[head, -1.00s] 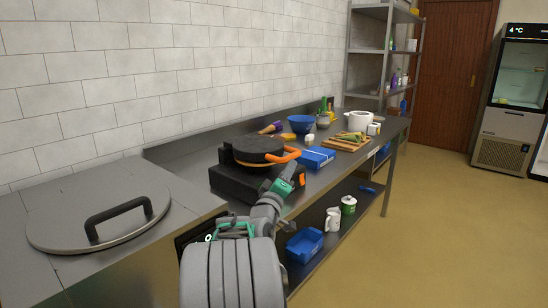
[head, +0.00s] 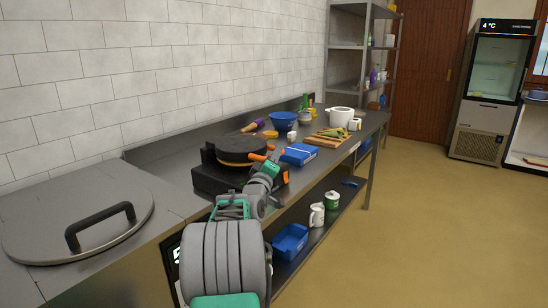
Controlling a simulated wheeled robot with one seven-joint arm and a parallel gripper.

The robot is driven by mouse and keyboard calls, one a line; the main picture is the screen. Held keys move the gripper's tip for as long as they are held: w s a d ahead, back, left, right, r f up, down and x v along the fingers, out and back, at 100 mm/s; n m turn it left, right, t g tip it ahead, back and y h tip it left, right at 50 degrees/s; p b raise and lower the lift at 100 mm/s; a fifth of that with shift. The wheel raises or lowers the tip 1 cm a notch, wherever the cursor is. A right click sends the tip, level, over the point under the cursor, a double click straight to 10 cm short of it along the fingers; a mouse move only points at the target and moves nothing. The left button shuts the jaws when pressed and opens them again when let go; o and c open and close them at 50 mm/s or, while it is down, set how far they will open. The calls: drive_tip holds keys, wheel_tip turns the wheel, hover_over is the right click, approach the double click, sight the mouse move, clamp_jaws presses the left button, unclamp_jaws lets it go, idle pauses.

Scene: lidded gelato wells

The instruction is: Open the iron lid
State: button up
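The waffle iron is a black box base (head: 212,182) with a round dark lid (head: 238,146) on top. The lid lies flat, with an orange-brown band under its edge. An orange handle (head: 259,157) sticks out at the lid's right side, partly hidden by my arm. My gripper (head: 274,157) is right at this handle, small and partly covered by its own wrist. I cannot tell whether it touches the handle or how far its fingers are apart.
A large round steel lid with a black handle (head: 98,222) lies on the counter at left. Right of the iron are a blue box (head: 300,155), a blue bowl (head: 282,121) and a cutting board (head: 326,141). A blue bin (head: 289,242) sits on the lower shelf. The floor at right is clear.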

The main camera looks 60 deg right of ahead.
clamp_jaws()
idle(1.2)
